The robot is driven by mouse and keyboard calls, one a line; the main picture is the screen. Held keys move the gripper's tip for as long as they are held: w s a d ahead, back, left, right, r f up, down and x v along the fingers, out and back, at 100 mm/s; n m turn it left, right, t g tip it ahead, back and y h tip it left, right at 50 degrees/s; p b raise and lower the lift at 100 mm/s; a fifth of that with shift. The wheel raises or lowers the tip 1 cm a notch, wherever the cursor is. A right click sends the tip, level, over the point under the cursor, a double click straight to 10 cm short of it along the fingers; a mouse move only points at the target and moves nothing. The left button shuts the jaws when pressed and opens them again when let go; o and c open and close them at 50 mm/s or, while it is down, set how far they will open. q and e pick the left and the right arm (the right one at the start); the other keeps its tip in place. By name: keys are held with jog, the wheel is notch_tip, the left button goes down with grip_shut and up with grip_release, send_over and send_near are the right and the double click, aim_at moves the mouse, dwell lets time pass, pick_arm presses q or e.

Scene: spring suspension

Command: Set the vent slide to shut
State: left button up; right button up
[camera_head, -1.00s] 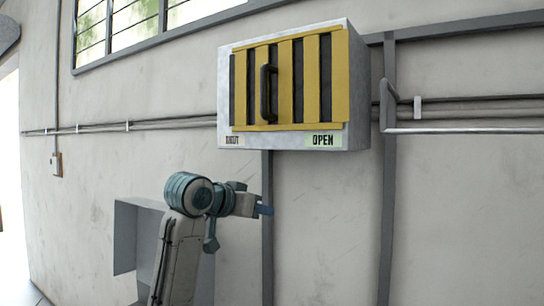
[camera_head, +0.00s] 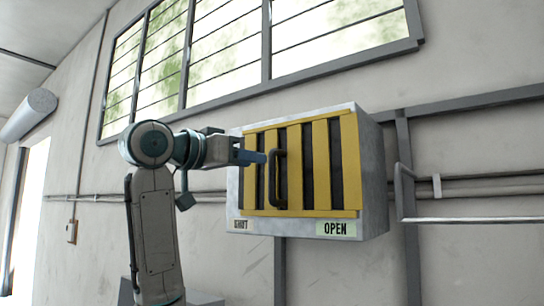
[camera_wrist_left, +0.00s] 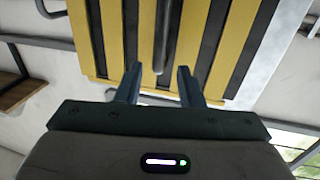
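The vent box (camera_head: 375,190) hangs on the wall in the head view, with a yellow slatted slide (camera_head: 295,165) on its front. Dark gaps show between the slats. A dark upright bar handle (camera_head: 278,180) stands out from the slide, left of its middle. A SHUT label (camera_head: 241,225) is at lower left and a greenish OPEN label (camera_head: 336,229) at lower right. My left gripper (camera_head: 258,157) is just left of the handle's upper part. My right gripper is out of view.
Pipes (camera_head: 465,187) run along the wall behind the box. A light rail on a bracket (camera_head: 403,190) juts out at the right of the box. A barred window (camera_head: 300,40) is above. The space in front of the slide is otherwise clear.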

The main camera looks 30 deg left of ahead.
pick_arm(q)
jog(key=p, duration=0.3)
send_over(272, 194)
jog(key=shift+w+a, duration=0.2)
jog(key=shift+w, duration=0.2)
